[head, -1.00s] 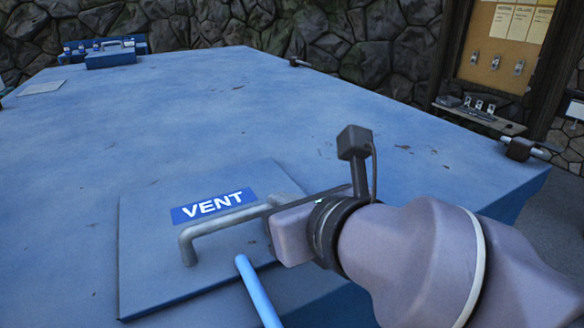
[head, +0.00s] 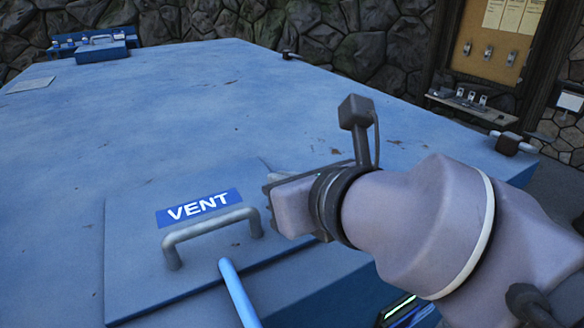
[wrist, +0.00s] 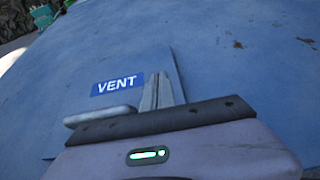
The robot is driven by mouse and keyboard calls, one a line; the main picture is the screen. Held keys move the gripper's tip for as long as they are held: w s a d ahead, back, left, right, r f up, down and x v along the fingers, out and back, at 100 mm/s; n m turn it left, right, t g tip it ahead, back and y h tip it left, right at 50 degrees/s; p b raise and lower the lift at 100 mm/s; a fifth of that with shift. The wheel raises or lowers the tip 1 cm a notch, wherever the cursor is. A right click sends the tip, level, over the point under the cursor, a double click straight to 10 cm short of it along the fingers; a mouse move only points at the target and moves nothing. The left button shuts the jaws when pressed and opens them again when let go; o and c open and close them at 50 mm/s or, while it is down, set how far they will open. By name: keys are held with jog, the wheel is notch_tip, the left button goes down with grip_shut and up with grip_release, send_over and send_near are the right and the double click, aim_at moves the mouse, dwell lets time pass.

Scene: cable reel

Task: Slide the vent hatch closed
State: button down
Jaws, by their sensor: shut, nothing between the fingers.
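The vent hatch (head: 135,262) is a flat blue panel on the big blue top, with a "VENT" label (head: 198,207) and a grey bar handle (head: 212,224). The hatch also shows in the wrist view (wrist: 78,133), with part of the handle (wrist: 97,115) at left. My gripper (head: 271,180) is just right of the handle, over the hatch's right side. In the wrist view its fingers (wrist: 158,88) are together and empty, pointing away over the panel, right of the label. They look apart from the handle. The hatch's right edge is partly hidden by my gripper.
A light blue rod (head: 238,290) rises in front of the hatch. A latch-like fitting (head: 512,143) sits at the top's right edge. A blue box (head: 101,52) stands at the far left. The top behind the hatch is mostly clear.

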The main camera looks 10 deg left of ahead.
jog(key=s+d, duration=0.2)
jog(key=s, duration=0.1)
jog(key=s+d+r, duration=0.1)
jog(key=s+d, duration=0.1)
jog(key=s, duration=0.1)
jog(key=s+d+r, duration=0.1)
jog(key=s+d, duration=0.2)
jog(key=shift+s, duration=0.4)
